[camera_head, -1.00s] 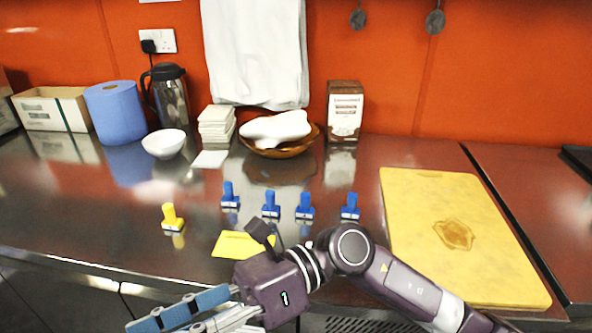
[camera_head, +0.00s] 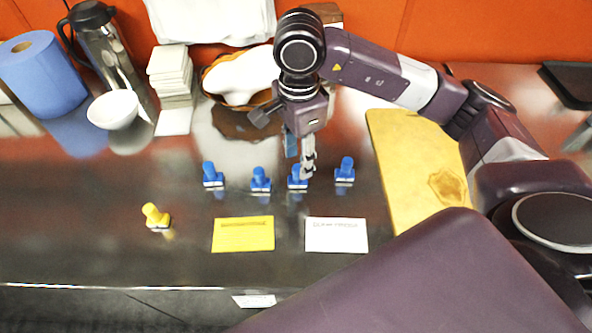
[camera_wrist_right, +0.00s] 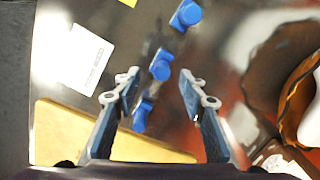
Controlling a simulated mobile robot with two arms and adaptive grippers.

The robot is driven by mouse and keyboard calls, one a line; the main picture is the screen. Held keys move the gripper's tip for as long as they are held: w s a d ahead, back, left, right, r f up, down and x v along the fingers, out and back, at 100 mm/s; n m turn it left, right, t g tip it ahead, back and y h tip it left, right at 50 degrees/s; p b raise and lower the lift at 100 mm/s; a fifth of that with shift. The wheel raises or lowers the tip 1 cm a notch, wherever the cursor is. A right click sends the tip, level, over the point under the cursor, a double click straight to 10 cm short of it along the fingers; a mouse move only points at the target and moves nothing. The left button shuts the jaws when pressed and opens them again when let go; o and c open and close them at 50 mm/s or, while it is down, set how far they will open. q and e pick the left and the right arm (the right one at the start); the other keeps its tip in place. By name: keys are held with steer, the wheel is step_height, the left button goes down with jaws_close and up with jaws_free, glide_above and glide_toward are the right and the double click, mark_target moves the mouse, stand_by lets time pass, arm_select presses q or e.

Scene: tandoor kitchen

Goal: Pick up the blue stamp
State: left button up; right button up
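Several blue stamps stand in a loose row on the steel counter: the leftmost (camera_head: 211,174), a second (camera_head: 260,180), a third (camera_head: 297,179) and the rightmost (camera_head: 345,170). My right gripper (camera_head: 300,166) is above the third stamp and partly hides it. In the right wrist view my right gripper (camera_wrist_right: 160,92) is open and empty, with a blue stamp (camera_wrist_right: 160,66) between and beyond its fingertips. Another blue stamp (camera_wrist_right: 143,112) shows close beside the left finger there, and one more (camera_wrist_right: 187,14) lies farther up. My left gripper is not in view.
A yellow stamp (camera_head: 155,216), a yellow card (camera_head: 243,235) and a white card (camera_head: 336,236) are at the front. A yellow board (camera_head: 398,160) lies right. Behind are a bowl (camera_head: 113,109), coasters (camera_head: 170,75), a basket (camera_head: 214,82) and a flask (camera_head: 100,45).

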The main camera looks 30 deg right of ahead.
mark_target(298, 167)
step_height(298, 167, down, 4)
steer(key=shift+w+r+p, duration=0.1)
steer(key=shift+r+p, duration=0.15)
steer(key=shift+p, duration=0.45)
steer(key=shift+f, duration=0.7)
steer(key=shift+c, duration=0.4)
jaws_close()
